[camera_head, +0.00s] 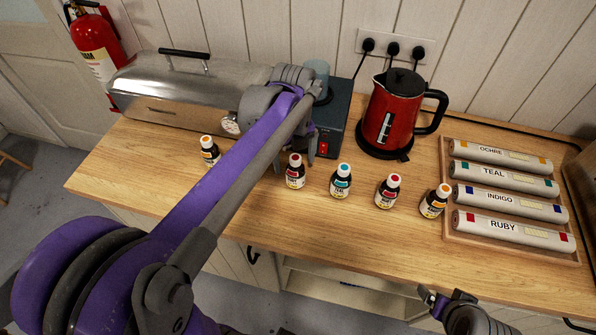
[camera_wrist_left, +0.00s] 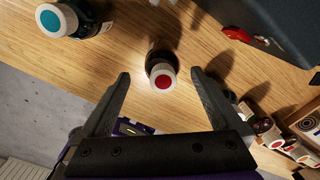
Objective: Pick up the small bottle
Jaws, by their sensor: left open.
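Several small dark bottles with white labels stand in a row on the wooden counter (camera_head: 270,220). They include an orange-capped one (camera_head: 210,151), a red-capped one (camera_head: 296,172), a teal-capped one (camera_head: 341,182), another red-capped one (camera_head: 387,192) and an orange-capped one at the right (camera_head: 434,202). My left gripper (camera_head: 298,152) is just above and behind the left red-capped bottle. In the left wrist view, my open left gripper (camera_wrist_left: 160,73) has a red-capped bottle (camera_wrist_left: 162,72) between its fingers, apparently untouched. A teal-capped bottle (camera_wrist_left: 62,20) is beside it. My right gripper (camera_head: 440,300) is low at the front edge.
A dark box with a red switch (camera_head: 332,112) stands close behind the left gripper. A red kettle (camera_head: 393,112) is right of it, and a long metal case (camera_head: 170,88) left. A tray (camera_head: 447,235) of labelled rolls lies at right. The counter front is clear.

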